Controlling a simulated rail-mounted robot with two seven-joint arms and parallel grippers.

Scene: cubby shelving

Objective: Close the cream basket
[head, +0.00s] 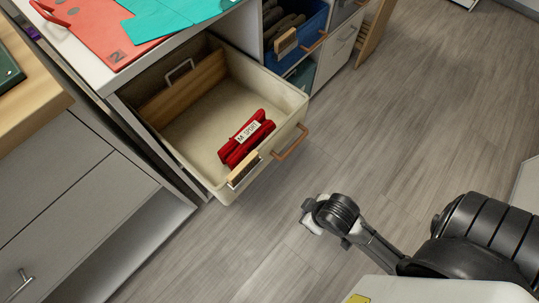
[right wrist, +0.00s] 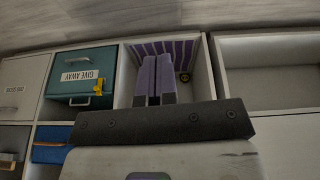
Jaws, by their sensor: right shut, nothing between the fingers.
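The cream basket (head: 205,125) is pulled well out of its cubby in the head view, open at the top. Its front wall carries a brown handle (head: 290,142) and a tan label plate (head: 243,170). A folded red item with a "SPORT" label (head: 247,131) lies inside near the front. My right gripper (head: 311,215) is shut and empty, over the floor in front of the basket and apart from it. Its closed fingers (right wrist: 156,62) show in the right wrist view, where I cannot make out the cream basket. My left gripper is out of view.
Red and teal folders (head: 125,28) lie on the shelf top. A blue basket (head: 295,35) sits right of the cream one. A wooden-topped cabinet (head: 75,200) stands at left. The right wrist view shows a teal "GIVE AWAY" bin (right wrist: 90,75). Grey floor (head: 420,110) is clear at right.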

